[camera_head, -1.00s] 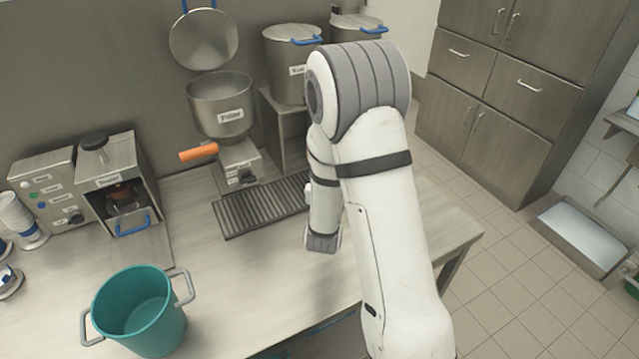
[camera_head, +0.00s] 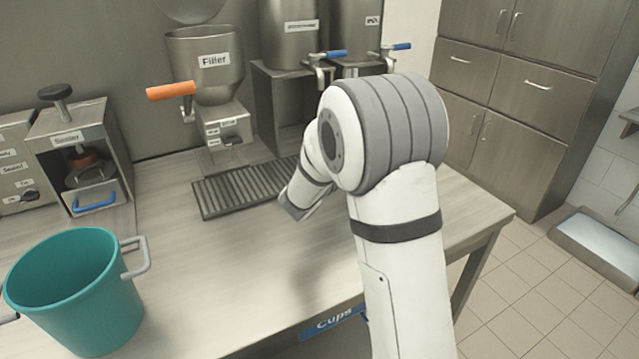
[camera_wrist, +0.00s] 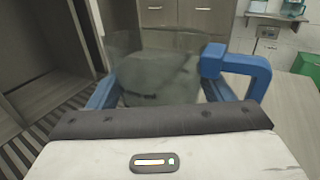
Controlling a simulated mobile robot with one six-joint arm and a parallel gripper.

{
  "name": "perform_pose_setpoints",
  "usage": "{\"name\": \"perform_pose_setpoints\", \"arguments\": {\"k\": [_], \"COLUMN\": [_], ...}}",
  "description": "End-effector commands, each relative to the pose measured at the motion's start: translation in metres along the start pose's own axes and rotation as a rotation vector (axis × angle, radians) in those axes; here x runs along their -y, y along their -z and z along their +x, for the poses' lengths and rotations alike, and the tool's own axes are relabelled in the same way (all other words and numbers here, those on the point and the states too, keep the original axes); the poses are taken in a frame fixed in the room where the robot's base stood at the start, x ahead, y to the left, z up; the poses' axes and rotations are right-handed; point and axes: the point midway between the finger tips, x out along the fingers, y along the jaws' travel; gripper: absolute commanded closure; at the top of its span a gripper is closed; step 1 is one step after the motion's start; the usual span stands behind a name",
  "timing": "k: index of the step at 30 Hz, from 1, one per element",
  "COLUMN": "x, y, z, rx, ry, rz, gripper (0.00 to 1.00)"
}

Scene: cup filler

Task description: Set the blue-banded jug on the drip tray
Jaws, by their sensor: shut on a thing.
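The jug (camera_wrist: 150,72) is see-through grey with a blue handle (camera_wrist: 262,75) on its right in the wrist view. My gripper (camera_wrist: 160,92) is shut on it, with a blue strip on each side of the jug; I cannot tell band from fingers there. The jug looks roughly upright. The head view hides jug and jaws behind my arm. The drip tray (camera_head: 232,194) is a dark slatted plate on the counter below the filler (camera_head: 205,65). In the wrist view, slats of the tray (camera_wrist: 28,150) show at the lower left, apart from the jug.
A teal bucket (camera_head: 85,310) stands at the counter's front left. The sealer (camera_head: 78,150) is at the left back. Steel pots (camera_head: 290,35) with blue-handled taps stand on a raised stand behind the tray. The counter (camera_head: 200,260) between bucket and tray is clear.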

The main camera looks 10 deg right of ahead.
Motion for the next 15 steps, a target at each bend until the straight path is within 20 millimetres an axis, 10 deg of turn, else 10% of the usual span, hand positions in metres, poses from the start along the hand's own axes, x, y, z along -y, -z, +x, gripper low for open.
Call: {"name": "perform_pose_setpoints", "arguments": {"k": [8,15], "x": [-0.007,-0.056], "y": [0.012,0.009], "z": [0.007,0.033], "rx": [0.000,0.000], "ry": [0.027,0.027], "rz": [0.001,0.002], "gripper": [0.61,0.61]}}
